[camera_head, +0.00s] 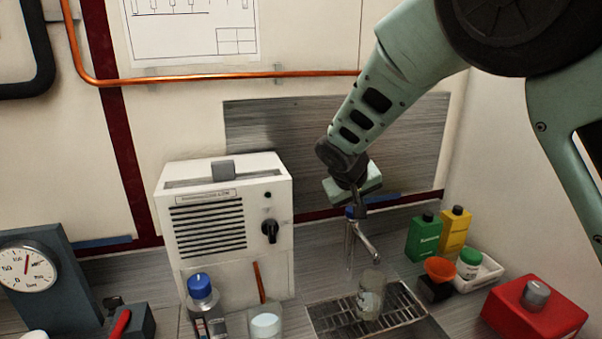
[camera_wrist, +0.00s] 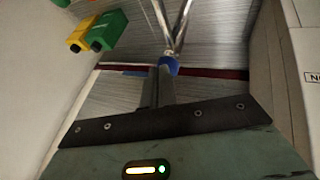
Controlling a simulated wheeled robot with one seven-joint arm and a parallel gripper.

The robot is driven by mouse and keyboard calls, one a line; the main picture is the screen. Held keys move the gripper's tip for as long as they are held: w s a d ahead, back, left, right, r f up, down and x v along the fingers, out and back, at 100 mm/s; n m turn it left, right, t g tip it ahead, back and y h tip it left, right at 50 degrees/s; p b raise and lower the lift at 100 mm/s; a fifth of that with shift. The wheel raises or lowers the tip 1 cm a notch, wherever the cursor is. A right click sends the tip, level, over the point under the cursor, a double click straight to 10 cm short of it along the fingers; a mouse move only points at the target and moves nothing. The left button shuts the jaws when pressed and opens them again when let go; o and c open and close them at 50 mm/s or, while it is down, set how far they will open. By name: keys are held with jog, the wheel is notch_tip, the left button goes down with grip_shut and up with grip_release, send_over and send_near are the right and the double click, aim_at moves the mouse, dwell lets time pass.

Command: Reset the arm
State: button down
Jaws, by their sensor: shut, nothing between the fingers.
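My gripper (camera_head: 358,201) hangs from the pale green arm in the head view, pointing down in front of the grey metal back panel (camera_head: 408,130). It is just above and in front of the blue-topped tap (camera_head: 362,240). In the wrist view my gripper's dark fingers (camera_wrist: 158,84) are together and hold nothing. The tap's blue top (camera_wrist: 168,66) appears right beyond the fingertips; I cannot tell whether they touch it.
A glass jar (camera_head: 371,294) stands on the drain grate (camera_head: 330,318) below the tap. A white box with a knob (camera_head: 228,222) is at left. Green (camera_head: 424,238) and yellow (camera_head: 454,233) bottles, an orange funnel (camera_head: 440,268) and a red box (camera_head: 535,312) are at right.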

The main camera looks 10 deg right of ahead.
jog(key=s+a+n+g+y, duration=0.2)
jog(key=s+n, duration=0.1)
jog(key=s, duration=1.5)
jog(key=s+a+f+n+g+y+b, duration=0.1)
jog(key=s+a+n+g+y, duration=0.1)
jog(key=s, duration=1.7)
jog(key=shift+a+f+n+g, duration=0.3)
jog(key=shift+n+g, duration=0.2)
jog(key=shift+g, duration=0.2)
jog(key=shift+r, duration=0.1)
dwell(1.3)
